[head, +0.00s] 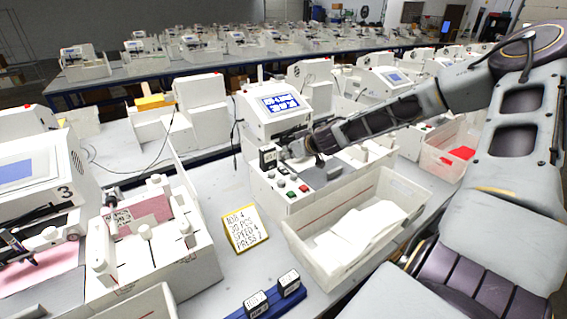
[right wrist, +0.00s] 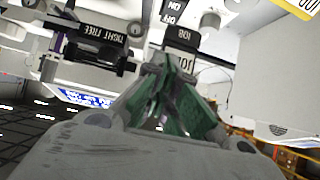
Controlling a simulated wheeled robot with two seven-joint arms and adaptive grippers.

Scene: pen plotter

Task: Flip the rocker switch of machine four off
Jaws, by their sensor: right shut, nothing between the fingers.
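Machine four (head: 262,124), a white pen plotter with a lit blue screen, stands at the middle of the head view. My right gripper (head: 284,154) is at the front left of this machine, beside a small black labelled block (head: 268,158). In the right wrist view my right gripper (right wrist: 172,62) has its green-padded fingers together and empty, close to a black label reading JOB (right wrist: 187,37). A dark ON marking (right wrist: 173,12) shows upside down at the top edge. I cannot make out the rocker itself or its position. My left gripper is out of view.
Green and red buttons (head: 291,194) sit on the machine's front. A yellow job card (head: 244,228) stands before it. A white bin with paper (head: 322,262) is at its front right. Machine 3 (head: 52,176) is at the left. A blue tray with black stamps (head: 262,304) lies in front.

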